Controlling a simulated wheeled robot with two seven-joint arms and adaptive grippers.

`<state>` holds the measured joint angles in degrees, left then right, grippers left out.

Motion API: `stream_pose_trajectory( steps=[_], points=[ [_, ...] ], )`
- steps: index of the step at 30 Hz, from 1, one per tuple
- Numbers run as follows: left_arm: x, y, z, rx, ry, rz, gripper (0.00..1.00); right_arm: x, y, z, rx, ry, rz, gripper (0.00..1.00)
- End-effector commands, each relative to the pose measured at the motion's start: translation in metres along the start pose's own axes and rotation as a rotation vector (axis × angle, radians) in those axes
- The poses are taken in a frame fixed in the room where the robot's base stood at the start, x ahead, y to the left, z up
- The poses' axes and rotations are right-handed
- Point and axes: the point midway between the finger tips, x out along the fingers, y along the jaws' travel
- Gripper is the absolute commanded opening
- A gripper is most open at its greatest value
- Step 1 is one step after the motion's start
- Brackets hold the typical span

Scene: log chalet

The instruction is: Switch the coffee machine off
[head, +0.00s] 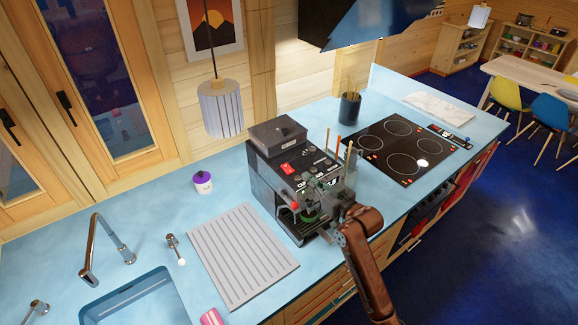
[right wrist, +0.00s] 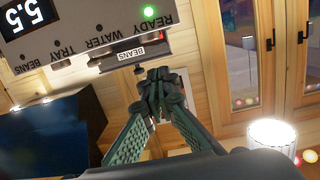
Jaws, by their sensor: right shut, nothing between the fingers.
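The coffee machine (head: 262,165) is a black box-shaped machine on the blue counter, with a red patch (head: 287,168) on its upper front. My right gripper (head: 318,190) is at the machine's front, partly covering it. In the right wrist view the gripper's fingertips (right wrist: 160,76) are shut together with nothing between them, close below a panel (right wrist: 95,30) that appears upside down. The panel's READY light (right wrist: 148,12) glows green, and a display (right wrist: 24,14) reads 5.5. I cannot tell whether the fingertips touch the machine. My left gripper is not in view.
A grey ribbed drainer mat (head: 240,255) lies left of the machine, near the sink (head: 135,300). A purple-lidded jar (head: 202,182) stands behind the mat. A black hob (head: 398,148) and a dark utensil pot (head: 349,108) are to the right. A pendant lamp (head: 220,108) hangs near the machine.

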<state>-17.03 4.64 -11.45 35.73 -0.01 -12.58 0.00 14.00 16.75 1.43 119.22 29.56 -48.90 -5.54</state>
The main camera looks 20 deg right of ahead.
Motion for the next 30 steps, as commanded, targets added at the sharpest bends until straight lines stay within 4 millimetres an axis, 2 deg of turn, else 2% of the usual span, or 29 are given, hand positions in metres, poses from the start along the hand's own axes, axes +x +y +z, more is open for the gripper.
stream_pose_trajectory(
  steps=[1, 4, 13, 17, 20, 30],
  points=[
    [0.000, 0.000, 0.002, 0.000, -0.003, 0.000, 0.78, 0.003, 0.000, -0.013, -0.002, 0.022, -0.006, 0.00],
    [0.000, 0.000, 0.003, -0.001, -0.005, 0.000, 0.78, 0.004, -0.001, -0.022, -0.003, 0.041, -0.011, 0.00],
    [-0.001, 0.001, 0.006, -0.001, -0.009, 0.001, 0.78, 0.005, -0.001, -0.021, -0.003, 0.041, -0.011, 0.00],
    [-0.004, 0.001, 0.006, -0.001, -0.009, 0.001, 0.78, 0.012, -0.001, -0.023, -0.002, 0.041, -0.011, 0.00],
    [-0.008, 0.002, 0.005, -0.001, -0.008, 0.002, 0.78, 0.026, -0.001, -0.024, 0.000, 0.040, -0.011, 0.00],
    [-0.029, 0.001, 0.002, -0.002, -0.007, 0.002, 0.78, 0.095, -0.002, -0.028, 0.000, 0.039, -0.012, 0.00]
  ],
)
